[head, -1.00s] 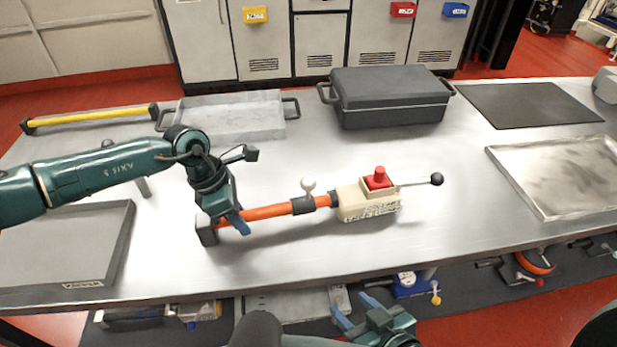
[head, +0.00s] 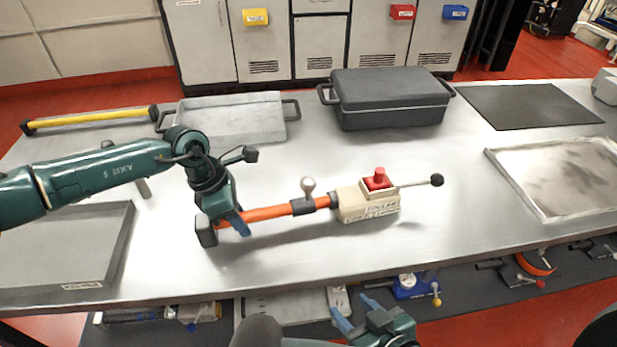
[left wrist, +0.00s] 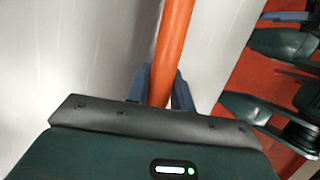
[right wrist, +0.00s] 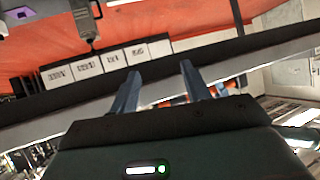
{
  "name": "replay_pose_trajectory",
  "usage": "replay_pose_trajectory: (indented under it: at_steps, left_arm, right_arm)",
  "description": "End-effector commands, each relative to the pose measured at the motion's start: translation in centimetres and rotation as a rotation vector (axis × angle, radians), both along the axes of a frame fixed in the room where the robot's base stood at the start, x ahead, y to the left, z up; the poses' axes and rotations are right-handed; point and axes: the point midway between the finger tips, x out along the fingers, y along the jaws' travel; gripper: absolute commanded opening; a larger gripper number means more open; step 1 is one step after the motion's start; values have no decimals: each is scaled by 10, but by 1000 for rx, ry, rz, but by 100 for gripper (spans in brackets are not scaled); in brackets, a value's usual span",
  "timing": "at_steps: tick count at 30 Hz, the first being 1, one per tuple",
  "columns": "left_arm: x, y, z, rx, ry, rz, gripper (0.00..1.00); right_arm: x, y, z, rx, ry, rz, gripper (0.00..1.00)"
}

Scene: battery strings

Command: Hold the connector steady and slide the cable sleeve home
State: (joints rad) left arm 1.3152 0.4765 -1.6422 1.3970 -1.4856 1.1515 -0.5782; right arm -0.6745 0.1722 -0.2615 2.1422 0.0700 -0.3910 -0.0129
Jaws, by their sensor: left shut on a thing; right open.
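An orange cable (head: 268,212) lies along the middle of the steel bench, with a dark end block (head: 206,231) at its left. A dark sleeve (head: 322,201) with a pale ball knob (head: 308,184) sits around the cable's right part. The beige connector (head: 367,203) touches or adjoins it, with a red button on top and a black-ended lever (head: 437,180) to the right. My left gripper (head: 238,224) is shut on the cable near its left end; the left wrist view shows the orange cable (left wrist: 172,50) between its fingers. My right gripper (head: 357,312) is open and empty, below the bench's front edge.
A dark lidded case (head: 390,98) and a grey tray (head: 230,120) stand at the back of the bench (head: 300,255). Shallow trays sit at left (head: 60,280) and right (head: 560,175). The bench's front edge lies between my right gripper and the connector.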

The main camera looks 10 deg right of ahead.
Motion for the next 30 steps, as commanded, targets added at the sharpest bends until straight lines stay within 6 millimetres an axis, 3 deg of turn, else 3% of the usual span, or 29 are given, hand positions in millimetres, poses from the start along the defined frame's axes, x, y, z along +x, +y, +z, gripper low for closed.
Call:
replay_pose_trajectory:
  at_steps: [10,13,17,21,24,30]
  left_arm:
    - [-5,3,-9,14,13,-3,0]
    - [-4,3,-9,14,13,-3,0]
    - [-5,3,-9,14,13,-3,0]
    - [-5,3,-9,13,14,-4,0]
    - [-5,3,-9,13,14,-4,0]
    - [-5,3,-9,13,14,-4,0]
  right_arm:
    - [0,-1,-1,-6,-1,4,48]
    - [3,-2,7,-15,-33,5,48]
    - [15,-8,46,-61,-188,-7,48]
    - [54,5,92,73,-331,-52,48]
    - [72,13,119,167,-401,-67,48]
    - [90,22,142,250,-457,-72,48]
